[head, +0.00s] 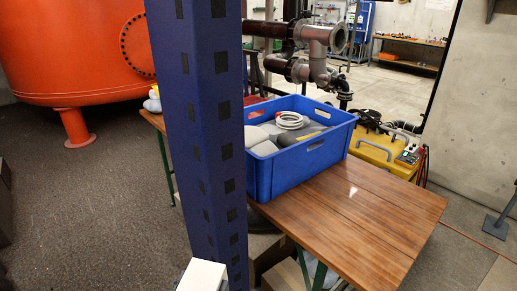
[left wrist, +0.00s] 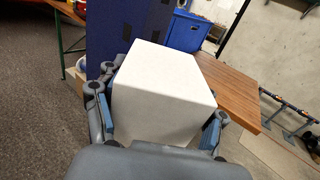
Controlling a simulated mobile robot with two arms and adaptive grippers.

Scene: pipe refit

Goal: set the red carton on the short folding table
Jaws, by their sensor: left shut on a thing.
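My left gripper (left wrist: 158,125) is shut on a white box (left wrist: 165,95), with a finger on each side of it in the left wrist view. A white box corner at the bottom of the head view (head: 203,276) looks like the same box. No red carton shows in either view. A wooden-topped table with green legs (head: 365,225) stands to the right in the head view; its brown top also shows behind the box in the left wrist view (left wrist: 232,92). The held box is apart from the tabletop in the head view. My right gripper is not in view.
A blue crate (head: 300,170) with grey and white pipe parts stands on the table's far part. The near right part of the top is bare. A tall blue perforated post (head: 205,130) rises in front of the table's left side. A yellow case (head: 383,152) is behind.

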